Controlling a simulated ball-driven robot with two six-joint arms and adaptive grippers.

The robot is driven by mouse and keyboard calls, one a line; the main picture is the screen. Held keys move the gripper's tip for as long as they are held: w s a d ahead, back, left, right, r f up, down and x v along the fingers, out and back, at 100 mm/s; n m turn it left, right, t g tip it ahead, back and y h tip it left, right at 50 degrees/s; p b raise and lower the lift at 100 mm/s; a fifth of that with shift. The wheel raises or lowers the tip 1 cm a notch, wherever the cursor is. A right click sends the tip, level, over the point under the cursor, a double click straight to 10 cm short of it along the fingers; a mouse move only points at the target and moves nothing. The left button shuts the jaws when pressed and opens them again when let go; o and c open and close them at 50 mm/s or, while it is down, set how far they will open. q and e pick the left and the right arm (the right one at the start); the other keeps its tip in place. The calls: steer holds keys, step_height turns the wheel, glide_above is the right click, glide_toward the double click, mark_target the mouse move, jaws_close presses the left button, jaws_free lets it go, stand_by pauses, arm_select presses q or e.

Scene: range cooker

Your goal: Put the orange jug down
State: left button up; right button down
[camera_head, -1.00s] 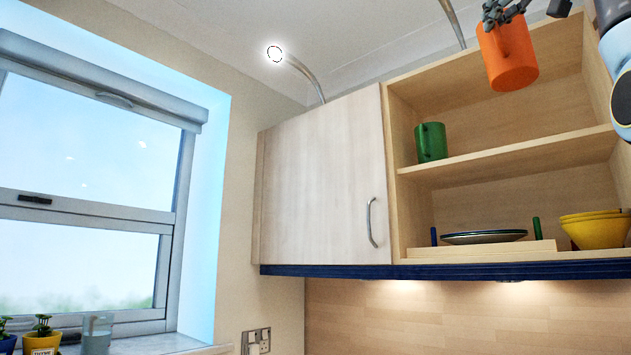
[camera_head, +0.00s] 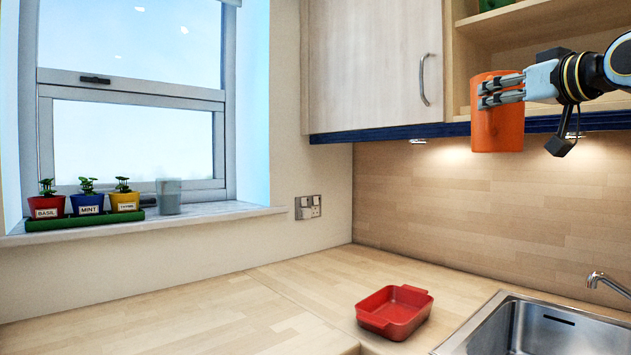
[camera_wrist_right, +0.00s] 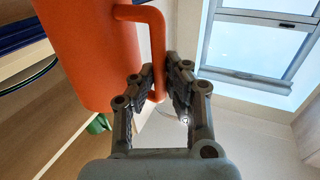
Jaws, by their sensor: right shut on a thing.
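The orange jug (camera_head: 487,130) is in the air at the upper right of the head view, in front of the wall cabinet's lower edge. It looks roughly upright there. My right gripper (camera_head: 501,90) comes in from the right and is shut on it. In the right wrist view the jug (camera_wrist_right: 95,50) fills the upper left, and the fingers of my right gripper (camera_wrist_right: 160,85) close on its handle (camera_wrist_right: 157,50). My left gripper is out of view.
Below lies a wooden worktop (camera_head: 230,308) with wide clear room at left and middle. A red baking dish (camera_head: 394,325) and a steel sink (camera_head: 540,330) are at the right. Herb pots (camera_head: 88,203) and a grey cup (camera_head: 168,197) line the windowsill.

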steer(key=s+a+f+n+y+b, duration=0.1)
steer(key=s+a+f+b, duration=0.3)
steer(key=f, duration=0.6)
steer(key=s+a+f+g+y, duration=0.15)
steer(key=s+f, duration=0.35)
steer(key=f, duration=0.5)
steer(key=s+a+f+n+y+b, duration=0.1)
steer(key=s+a+f+b, duration=0.3)
steer(key=f, duration=0.7)
steer(key=s+a+f, duration=0.1)
steer(key=s+f, duration=0.5)
steer(key=s, duration=0.3)
steer(key=shift+s+a+f, duration=0.15)
steer(key=shift+s+f, duration=0.15)
steer(key=shift+s, duration=0.1)
